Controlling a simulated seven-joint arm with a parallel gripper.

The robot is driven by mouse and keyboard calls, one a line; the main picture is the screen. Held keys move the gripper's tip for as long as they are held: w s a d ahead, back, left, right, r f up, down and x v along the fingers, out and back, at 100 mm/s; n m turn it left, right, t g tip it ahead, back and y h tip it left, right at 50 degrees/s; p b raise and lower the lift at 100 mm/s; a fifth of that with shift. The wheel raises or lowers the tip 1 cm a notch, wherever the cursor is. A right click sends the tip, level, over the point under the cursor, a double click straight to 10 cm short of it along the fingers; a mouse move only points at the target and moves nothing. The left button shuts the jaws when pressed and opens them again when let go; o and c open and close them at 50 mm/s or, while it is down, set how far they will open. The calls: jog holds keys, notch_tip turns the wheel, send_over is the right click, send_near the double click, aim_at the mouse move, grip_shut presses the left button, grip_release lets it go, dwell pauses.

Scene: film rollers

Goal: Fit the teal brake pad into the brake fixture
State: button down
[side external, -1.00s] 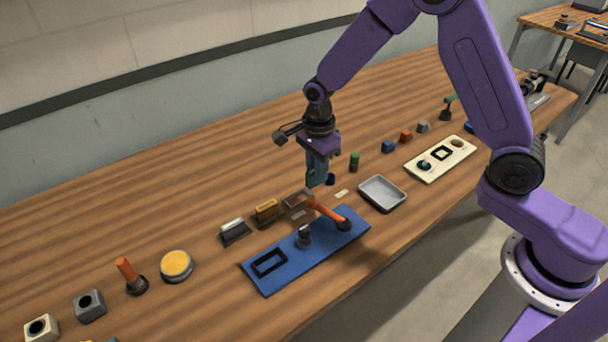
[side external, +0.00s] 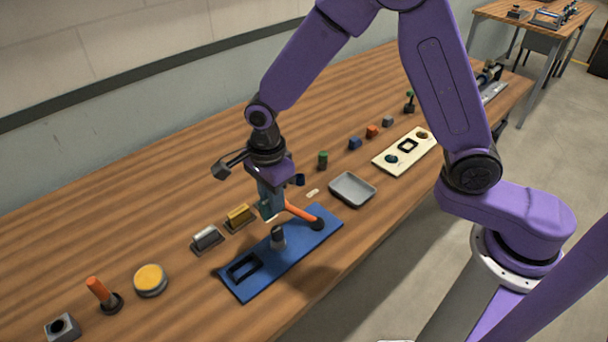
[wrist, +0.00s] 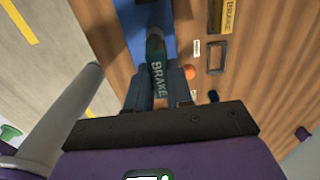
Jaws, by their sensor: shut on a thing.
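My gripper (side external: 269,208) is shut on the teal brake pad (wrist: 158,80), which shows "BRAKE" lettering between the fingers in the wrist view. In the side view the pad (side external: 266,211) is a small teal patch at the fingertips, mostly hidden by them. My gripper holds it in the air over the back edge of the blue board (side external: 294,262), which I take as the brake fixture. The board carries a black rectangular frame (side external: 244,266) at its left end, a grey post (side external: 278,238) in the middle and an orange lever (side external: 301,213) at its right. The pad is apart from the frame.
Behind the board stand a yellow block (side external: 240,216) and a silver block (side external: 207,238) in holders. A grey tray (side external: 352,189) lies to the right, and a cream board (side external: 404,152) beyond it. A yellow round button (side external: 150,280) and an orange-handled stick (side external: 102,293) stand left.

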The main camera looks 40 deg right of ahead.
jog(key=s+a+f, duration=0.1)
jog(key=a+f, duration=0.1)
jog(key=a, duration=0.7)
jog(key=shift+a+f, duration=0.15)
jog(key=shift+f, duration=1.9)
jog(key=shift+a+f, duration=0.1)
jog(key=shift+f, duration=1.95)
jog(key=shift+f, duration=0.15)
jog(key=c, duration=0.5)
grip_release()
jog(key=shift+r, duration=3.5)
